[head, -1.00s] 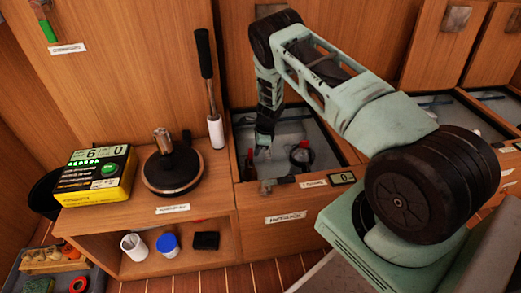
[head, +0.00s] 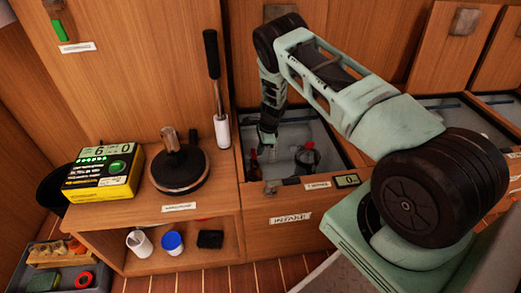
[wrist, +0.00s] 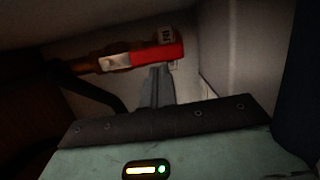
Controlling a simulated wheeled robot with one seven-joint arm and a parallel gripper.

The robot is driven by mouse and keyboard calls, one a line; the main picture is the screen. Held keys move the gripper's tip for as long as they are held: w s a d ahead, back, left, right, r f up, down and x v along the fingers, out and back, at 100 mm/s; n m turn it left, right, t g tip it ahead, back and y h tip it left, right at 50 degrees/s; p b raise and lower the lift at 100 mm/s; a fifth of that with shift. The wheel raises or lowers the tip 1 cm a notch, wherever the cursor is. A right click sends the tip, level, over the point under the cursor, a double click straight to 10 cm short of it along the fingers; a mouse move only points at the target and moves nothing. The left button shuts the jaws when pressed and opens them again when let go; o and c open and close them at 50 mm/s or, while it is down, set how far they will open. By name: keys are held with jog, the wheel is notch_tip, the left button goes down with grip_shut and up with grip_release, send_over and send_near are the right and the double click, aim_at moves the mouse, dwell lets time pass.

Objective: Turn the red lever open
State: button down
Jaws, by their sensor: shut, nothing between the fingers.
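The red lever (wrist: 158,55) shows in the wrist view, lying roughly crosswise with a pale section at its left end, on a brownish fitting (wrist: 92,66). My gripper (wrist: 157,72) is shut and empty, its fingertips just below the lever in the picture. I cannot tell whether they touch it. I cannot tell whether that piece is the lever.
To the left, the wooden counter (head: 222,180) holds a yellow-black box (head: 103,172), a round black base with a post (head: 178,168) and an upright black-handled lever (head: 213,85).

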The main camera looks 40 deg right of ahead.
jog(key=p+v, duration=0.6)
jog(key=v, duration=1.1)
